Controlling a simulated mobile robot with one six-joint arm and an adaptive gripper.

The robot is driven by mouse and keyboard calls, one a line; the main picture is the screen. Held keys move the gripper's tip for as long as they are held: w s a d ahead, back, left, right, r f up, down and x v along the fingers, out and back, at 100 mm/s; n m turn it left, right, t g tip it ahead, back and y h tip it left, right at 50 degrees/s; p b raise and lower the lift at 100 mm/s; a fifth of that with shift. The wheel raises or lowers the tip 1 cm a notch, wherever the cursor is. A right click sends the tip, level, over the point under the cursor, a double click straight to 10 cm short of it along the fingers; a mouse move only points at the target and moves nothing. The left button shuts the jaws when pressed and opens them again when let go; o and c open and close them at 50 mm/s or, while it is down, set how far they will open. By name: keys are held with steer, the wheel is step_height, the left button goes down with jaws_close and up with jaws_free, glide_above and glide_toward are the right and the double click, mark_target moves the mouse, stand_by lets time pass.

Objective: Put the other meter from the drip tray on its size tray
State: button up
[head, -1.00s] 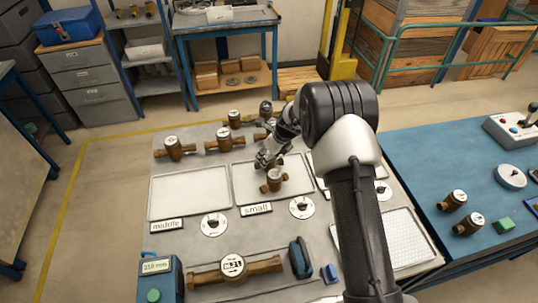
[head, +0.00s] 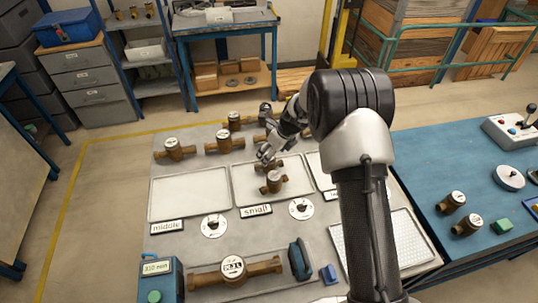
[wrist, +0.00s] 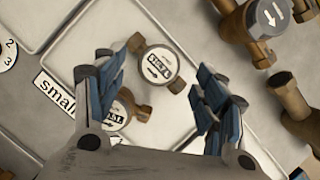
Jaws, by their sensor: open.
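The small tray (head: 240,190), labelled "small", holds two brass meters with white dials. The front meter (head: 274,182) stands near the tray's middle; it also shows in the wrist view (wrist: 116,110), partly behind my left finger. The rear meter (head: 270,166) stands just behind it and shows in the wrist view (wrist: 157,65). My gripper (head: 265,153) is open above the rear meter, which appears between the spread fingertips in the wrist view, with no finger visibly closed on it. The grid-surfaced tray (head: 405,240) at right, probably the drip tray, shows no meter; my arm hides part of it.
The middle tray (head: 188,192) is empty. A third tray (head: 318,168) is mostly hidden by my arm. Several brass meters line the back edge, including one at back left (head: 174,150). A larger meter (head: 233,268) lies in front. A blue bench (head: 440,170) adjoins at right.

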steer(key=s+d+r+n+p, duration=0.1)
steer(key=s+d+r+n, duration=0.2)
steer(key=r, duration=0.6)
steer(key=s+d+r+n, duration=0.1)
steer(key=s+r+n, duration=0.3)
steer(key=r, duration=0.5)
steer(key=s+d+r+n+h, duration=0.1)
steer(key=s+d+r+n, duration=0.2)
steer(key=s+r+n, duration=0.65)
steer(key=s+d+n+h, duration=0.1)
steer(key=s+n, duration=0.4)
steer(key=s, duration=0.7)
steer(key=s+d+r+n+t+h, duration=0.1)
steer(key=s+d+n, duration=0.3)
steer(key=s, duration=0.8)
steer(key=shift+s+r+n, duration=0.15)
steer(key=shift+r+n, duration=0.15)
steer(key=shift+n, duration=0.45)
